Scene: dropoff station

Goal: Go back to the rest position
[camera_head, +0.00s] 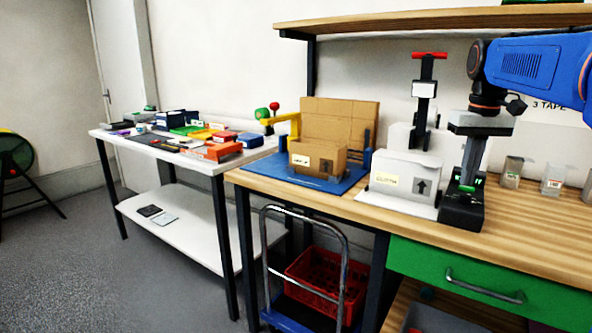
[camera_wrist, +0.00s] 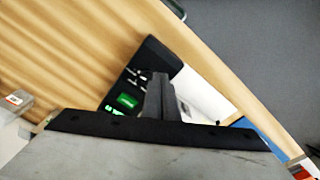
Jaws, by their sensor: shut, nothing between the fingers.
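My gripper (camera_head: 467,183) hangs from my blue arm at the right of the head view, pointing down. Its fingers are together with nothing between them. They are over a small black device (camera_head: 460,213) with green lit marks, which stands at the front of the wooden workbench (camera_head: 520,235). I cannot tell whether the fingertips touch it. In the wrist view the closed fingers (camera_wrist: 160,92) point at the same black device (camera_wrist: 148,62), and its green display shows beside them.
Left of the device stand a white box (camera_head: 400,183) and an open cardboard box (camera_head: 318,158) on a blue mat (camera_head: 262,168). Clear containers (camera_head: 553,180) stand to the right. A wooden shelf (camera_head: 400,20) runs above. A trolley (camera_head: 345,262) stands below the bench.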

